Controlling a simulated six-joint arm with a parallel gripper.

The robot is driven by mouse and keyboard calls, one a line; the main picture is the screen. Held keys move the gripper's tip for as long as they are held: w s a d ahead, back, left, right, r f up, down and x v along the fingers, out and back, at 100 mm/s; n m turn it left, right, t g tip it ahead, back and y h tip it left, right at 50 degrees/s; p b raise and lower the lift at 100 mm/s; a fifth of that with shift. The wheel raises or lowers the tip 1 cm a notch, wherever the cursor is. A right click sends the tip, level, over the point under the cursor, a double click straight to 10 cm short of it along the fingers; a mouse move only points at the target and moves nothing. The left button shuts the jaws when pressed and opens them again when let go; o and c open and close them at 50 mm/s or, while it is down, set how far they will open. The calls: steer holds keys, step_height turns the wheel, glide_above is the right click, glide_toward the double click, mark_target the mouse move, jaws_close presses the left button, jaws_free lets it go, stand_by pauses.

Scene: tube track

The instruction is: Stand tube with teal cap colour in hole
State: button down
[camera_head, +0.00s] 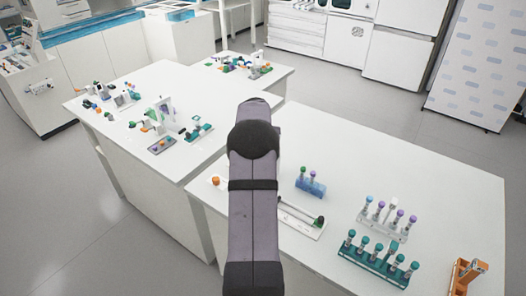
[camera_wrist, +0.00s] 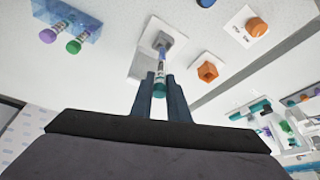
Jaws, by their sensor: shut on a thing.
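In the wrist view my gripper (camera_wrist: 160,88) is shut on a tube with a teal cap (camera_wrist: 159,90). The cap sits between the fingertips, and the clear tube body with a label points away from the camera. Its far end, bluish, overlaps a grey square holder (camera_wrist: 181,40) on a white plate (camera_wrist: 151,33). I cannot tell whether the tip is in the holder's hole or just above it. In the head view my arm hides the gripper, the held tube and the grey holder.
An orange block with a square opening (camera_wrist: 208,71) and an orange cap (camera_wrist: 257,27) stand close by. A blue rack (camera_head: 311,187) holds capped tubes. A teal rack (camera_head: 372,264) and pale rack (camera_head: 382,226) stand right, with an orange stand (camera_head: 467,275). The table's far right is clear.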

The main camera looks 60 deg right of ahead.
steer(key=shift+f+b, duration=0.75)
steer(key=shift+f, duration=0.45)
stand_by(1.3)
steer(key=c, duration=1.6)
jaws_free()
steer(key=b+v, duration=0.3)
steer(key=v, duration=0.4)
steer(key=shift+a+r, duration=0.1)
